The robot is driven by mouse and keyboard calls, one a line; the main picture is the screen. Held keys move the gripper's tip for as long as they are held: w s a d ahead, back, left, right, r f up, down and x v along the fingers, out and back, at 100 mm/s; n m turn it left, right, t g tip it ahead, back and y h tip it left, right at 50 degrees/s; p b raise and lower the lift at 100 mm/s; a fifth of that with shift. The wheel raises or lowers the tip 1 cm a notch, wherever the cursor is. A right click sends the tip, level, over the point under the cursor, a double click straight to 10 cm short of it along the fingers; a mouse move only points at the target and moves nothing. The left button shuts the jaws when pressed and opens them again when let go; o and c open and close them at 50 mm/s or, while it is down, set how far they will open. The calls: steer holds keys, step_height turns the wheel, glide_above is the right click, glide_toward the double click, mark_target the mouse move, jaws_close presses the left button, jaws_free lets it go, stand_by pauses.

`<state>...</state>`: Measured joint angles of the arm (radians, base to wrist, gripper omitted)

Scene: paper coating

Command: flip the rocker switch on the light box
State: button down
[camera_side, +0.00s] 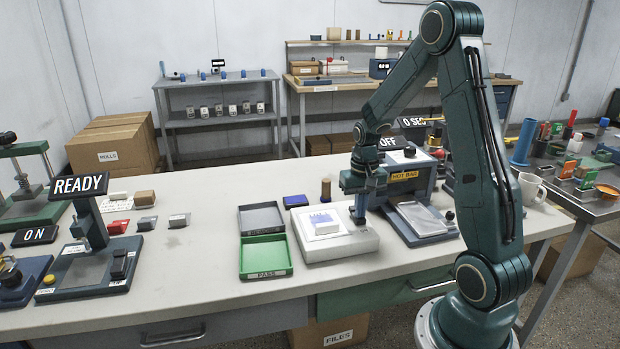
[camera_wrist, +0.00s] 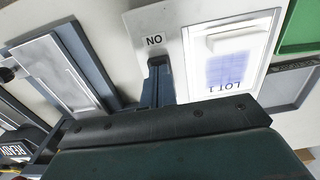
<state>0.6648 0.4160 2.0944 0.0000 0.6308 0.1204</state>
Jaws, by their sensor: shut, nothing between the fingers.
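The light box (camera_side: 345,246) is a low white box near the table's middle. Its panel (camera_wrist: 243,48) looks bright white in the wrist view, with a sheet marked LOT 1 and a pale block on it. My gripper (camera_side: 358,219) points down over the right part of the box, shut and empty. In the wrist view its closed fingertips (camera_wrist: 157,64) are just below a small label (camera_wrist: 153,40) that reads ON upside down, beside the panel. The rocker switch is not visible; the fingers appear to hide it. I cannot tell whether they touch it.
Green (camera_side: 264,256) and grey (camera_side: 261,217) trays lie left of the box. The hot bar sealer (camera_side: 405,178) stands close on the right, under an OFF sign. A READY-signed device (camera_side: 90,265) stands at far left. The table between is mostly clear.

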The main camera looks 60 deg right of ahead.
steer(key=shift+r, duration=0.2)
step_height(320, 180, up, 7)
steer(key=shift+f, duration=0.2)
stand_by(0.8)
steer(key=shift+r, duration=0.1)
steer(key=s+a+r+n+t+h, duration=0.1)
steer(key=s+a+r+n, duration=0.1)
steer(key=a+r, duration=0.4)
steer(key=s+a+r+n+t, duration=0.15)
steer(key=a+r, duration=0.25)
steer(key=a, duration=0.4)
steer(key=s+a+r+n+t+y, duration=0.1)
steer(key=s+a+r+n+t, duration=0.1)
steer(key=s+a+n, duration=0.3)
steer(key=s+a+t, duration=0.1)
steer(key=s+a, duration=0.3)
steer(key=shift+a+r, duration=0.2)
steer(key=shift+a, duration=0.1)
